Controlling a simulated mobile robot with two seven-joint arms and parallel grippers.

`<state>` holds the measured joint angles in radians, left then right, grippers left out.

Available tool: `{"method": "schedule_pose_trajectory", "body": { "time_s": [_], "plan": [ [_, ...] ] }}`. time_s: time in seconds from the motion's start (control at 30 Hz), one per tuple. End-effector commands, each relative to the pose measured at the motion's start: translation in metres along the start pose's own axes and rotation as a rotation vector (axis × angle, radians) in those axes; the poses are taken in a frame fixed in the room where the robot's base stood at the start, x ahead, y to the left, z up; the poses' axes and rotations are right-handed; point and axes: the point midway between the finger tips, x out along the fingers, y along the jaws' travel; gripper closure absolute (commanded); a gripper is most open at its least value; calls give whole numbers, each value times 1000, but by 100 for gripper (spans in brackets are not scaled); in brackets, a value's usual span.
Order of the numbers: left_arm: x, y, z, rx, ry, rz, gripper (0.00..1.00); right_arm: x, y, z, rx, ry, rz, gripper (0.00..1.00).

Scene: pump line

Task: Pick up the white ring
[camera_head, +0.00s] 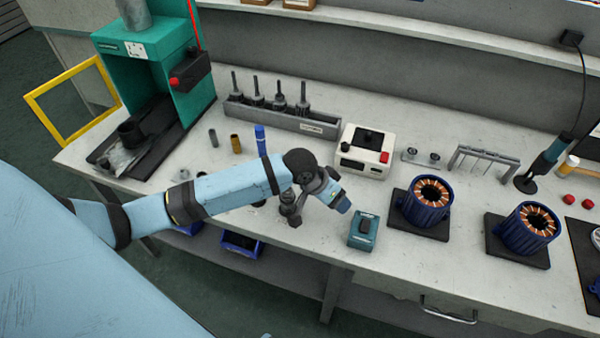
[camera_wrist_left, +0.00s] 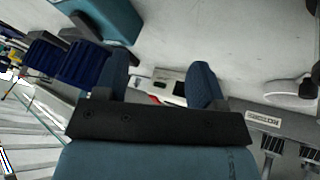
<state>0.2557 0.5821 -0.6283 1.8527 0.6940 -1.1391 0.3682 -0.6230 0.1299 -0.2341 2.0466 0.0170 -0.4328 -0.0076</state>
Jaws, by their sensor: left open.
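I cannot make out a clear white ring in either view. A pale curved thing (camera_head: 596,238) is cut off at the right edge of the head view; I cannot tell if it is the ring. My left gripper (camera_head: 342,204) hangs above the front of the bench, just left of a small teal box (camera_head: 363,229). In the left wrist view its two blue-tipped fingers (camera_wrist_left: 160,80) stand apart with nothing gripped between them. My right gripper is in neither view.
A white control box (camera_head: 365,152) stands behind the gripper. Two blue motor stators (camera_head: 422,203) sit on dark pads to the right. A grey rack (camera_head: 275,118) holds several tools. A green press (camera_head: 150,70) stands at the left. Bare bench lies between control box and teal box.

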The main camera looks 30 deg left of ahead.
Motion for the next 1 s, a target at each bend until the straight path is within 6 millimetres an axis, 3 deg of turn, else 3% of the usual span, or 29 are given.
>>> {"method": "schedule_pose_trajectory", "body": {
  "time_s": [0.03,0.13,0.3,0.43,0.6,0.77,1.0],
  "plan": [
    [2,-21,-9,-3,-42,-32,37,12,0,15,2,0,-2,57],
    [-12,-51,-24,-39,-145,-89,37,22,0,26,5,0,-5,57],
    [-54,-104,-43,-131,-299,-209,37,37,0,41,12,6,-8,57],
    [-89,-132,-51,-204,-383,-281,37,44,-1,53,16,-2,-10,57],
    [-116,-149,-54,-259,-441,-329,37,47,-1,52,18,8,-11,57],
    [-108,-155,-48,-270,-454,-336,37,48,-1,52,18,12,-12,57],
    [-67,-166,-26,-269,-452,-334,37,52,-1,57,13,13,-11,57]
  ]
}}
